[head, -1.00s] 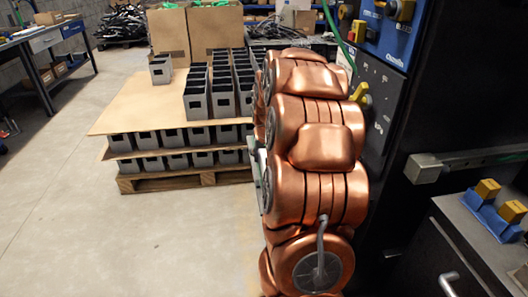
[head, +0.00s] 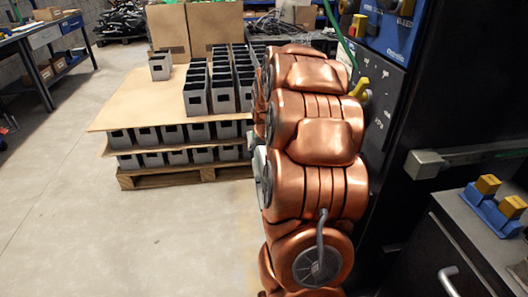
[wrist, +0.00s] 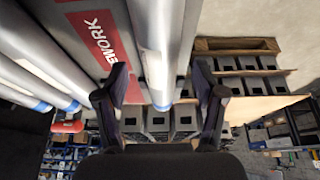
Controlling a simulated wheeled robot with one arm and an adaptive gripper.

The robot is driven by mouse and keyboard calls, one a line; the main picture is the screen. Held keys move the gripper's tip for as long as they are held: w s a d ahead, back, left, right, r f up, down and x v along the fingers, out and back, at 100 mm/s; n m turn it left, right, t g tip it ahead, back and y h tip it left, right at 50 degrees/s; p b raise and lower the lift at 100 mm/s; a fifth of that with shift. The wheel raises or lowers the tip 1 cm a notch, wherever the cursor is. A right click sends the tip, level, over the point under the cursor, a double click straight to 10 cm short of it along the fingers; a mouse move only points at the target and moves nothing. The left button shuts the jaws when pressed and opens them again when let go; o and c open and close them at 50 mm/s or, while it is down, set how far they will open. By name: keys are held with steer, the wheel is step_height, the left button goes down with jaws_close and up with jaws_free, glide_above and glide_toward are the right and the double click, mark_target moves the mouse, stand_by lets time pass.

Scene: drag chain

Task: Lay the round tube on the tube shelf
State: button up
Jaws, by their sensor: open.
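In the wrist view my gripper (wrist: 162,98) is open, its two dark fingers apart on either side of a long silver round tube (wrist: 157,45). The tube runs away from the top edge between the fingers, and a blue end shows near the fingertips. I cannot tell whether a finger touches it. More silver tubes (wrist: 60,60) with blue ends lie to the left, beside a red panel (wrist: 100,35) with white lettering. I cannot tell which surface is the tube shelf. In the head view my gripper and the tubes are hidden behind my copper-coloured arm.
In the head view a pallet (head: 185,178) with grey boxes (head: 222,90) on board layers stands behind my arm. A dark cabinet (head: 450,120) stands close on the right, with a drawer unit (head: 425,255) below. Open floor (head: 110,235) lies at the left.

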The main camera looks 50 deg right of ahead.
steer(key=shift+r, duration=0.1)
steer(key=v, duration=1.1)
steer(key=shift+s+r, duration=0.15)
steer(key=shift+r, duration=0.25)
stand_by(0.3)
steer(key=s+a+r+n+g+y+p, duration=0.1)
steer(key=s+a+r+p, duration=0.1)
steer(key=a+r+p, duration=0.4)
steer(key=s+a+r+n+y+p, duration=0.1)
steer(key=s+a+r+n+p, duration=0.2)
steer(key=a, duration=0.6)
steer(key=s+a+r+g+p, duration=0.1)
steer(key=s+a+r+p, duration=0.15)
steer(key=a+p, duration=0.4)
steer(key=s+a+r+n+g+p, duration=0.1)
steer(key=s+a+r+p, duration=0.3)
steer(key=s, duration=0.5)
steer(key=s+a+r+n+g+p, duration=0.2)
steer(key=s+a+r+p, duration=0.3)
steer(key=s+a+p, duration=0.3)
steer(key=shift+s+a+r+y+p, duration=0.2)
steer(key=shift+s+a+y+p, duration=0.2)
steer(key=shift+s+a, duration=0.2)
